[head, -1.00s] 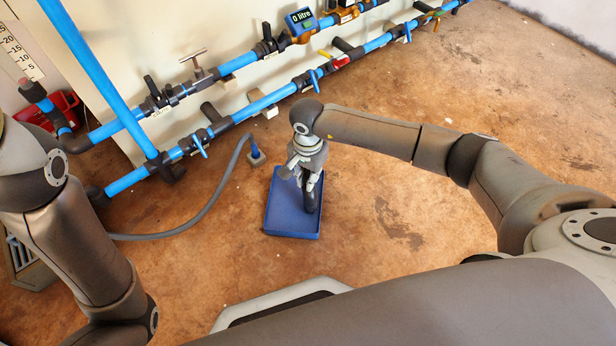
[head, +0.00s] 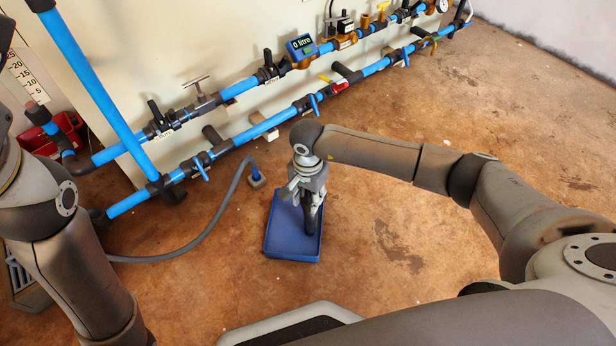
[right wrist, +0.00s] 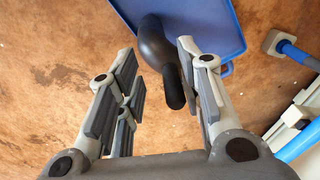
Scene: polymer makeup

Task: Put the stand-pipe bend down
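The stand-pipe bend (head: 312,218) is a black curved pipe at the blue tray (head: 282,253) on the floor. In the right wrist view the bend (right wrist: 158,45) lies over the tray (right wrist: 222,38), with one end pointing toward my palm. My right gripper (head: 311,203) is above the tray, pointing down. In the right wrist view its fingers (right wrist: 160,88) are spread on either side of the bend. A clear gap shows on the left, and the right finger is close to the bend or touching it. My left gripper is out of view.
A wall with blue pipes (head: 265,128), valves and a blue meter (head: 302,46) stands behind the tray. The floor (head: 400,250) right of the tray is clear.

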